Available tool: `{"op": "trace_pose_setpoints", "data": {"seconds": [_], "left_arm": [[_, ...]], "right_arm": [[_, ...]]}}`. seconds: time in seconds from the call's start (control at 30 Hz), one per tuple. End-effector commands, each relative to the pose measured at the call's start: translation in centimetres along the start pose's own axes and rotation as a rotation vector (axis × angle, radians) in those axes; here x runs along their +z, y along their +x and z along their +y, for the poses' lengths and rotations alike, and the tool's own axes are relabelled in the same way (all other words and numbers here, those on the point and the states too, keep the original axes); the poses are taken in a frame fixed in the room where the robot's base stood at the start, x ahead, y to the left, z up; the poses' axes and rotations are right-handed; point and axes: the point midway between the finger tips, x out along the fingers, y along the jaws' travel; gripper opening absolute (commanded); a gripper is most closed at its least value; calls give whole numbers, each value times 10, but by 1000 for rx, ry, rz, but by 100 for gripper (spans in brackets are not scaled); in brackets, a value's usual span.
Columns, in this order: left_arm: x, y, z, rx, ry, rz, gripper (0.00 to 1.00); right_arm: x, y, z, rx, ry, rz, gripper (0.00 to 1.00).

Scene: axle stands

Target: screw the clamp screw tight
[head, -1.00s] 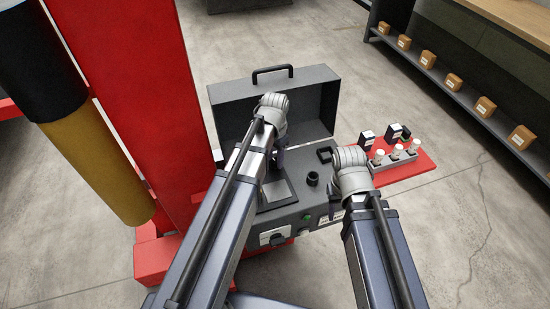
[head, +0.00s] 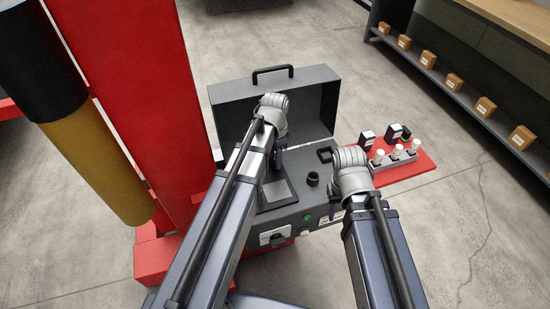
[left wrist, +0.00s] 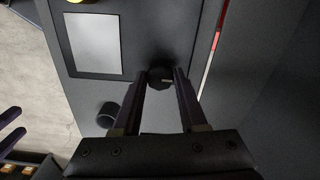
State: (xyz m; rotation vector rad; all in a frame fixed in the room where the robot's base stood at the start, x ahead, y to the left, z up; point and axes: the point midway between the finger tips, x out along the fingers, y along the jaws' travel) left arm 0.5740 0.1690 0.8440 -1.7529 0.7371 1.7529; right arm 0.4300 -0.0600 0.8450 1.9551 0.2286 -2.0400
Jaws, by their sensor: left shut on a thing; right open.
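The clamp screw (left wrist: 160,74) shows in the left wrist view as a dark round knob on the black panel of the case. My left gripper (left wrist: 161,80) is shut on it, with one finger on each side. In the head view my left gripper (head: 278,160) points down over the panel, and my own arm hides the screw there. My right gripper (head: 334,200) is open and apart from the screw, near the right front of the case. Its fingers also show at the left edge of the left wrist view (left wrist: 10,132).
The open case (head: 290,216) has a raised lid (head: 235,105), a grey plate (head: 278,192), a black cup (head: 312,178) and a green button (head: 307,218). A red tray (head: 420,165) with small items lies right. A red post (head: 140,80) stands left.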

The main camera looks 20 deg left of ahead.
Motion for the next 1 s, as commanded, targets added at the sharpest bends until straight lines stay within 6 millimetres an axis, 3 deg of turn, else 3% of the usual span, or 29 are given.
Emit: {"op": "trace_pose_setpoints", "data": {"seconds": [0.1,0.13,0.4,0.77,1.0], "left_arm": [[0,0,0,0,3,-1,0],[0,0,0,0,3,-1,43],[0,0,0,0,1,0,72],[0,-4,0,0,0,0,72],[0,-24,0,0,0,0,72]], "right_arm": [[0,0,0,0,0,0,50],[0,0,0,0,0,0,50],[0,0,0,0,0,0,50],[0,-4,0,0,0,0,50],[1,-24,2,0,0,0,50]]}}
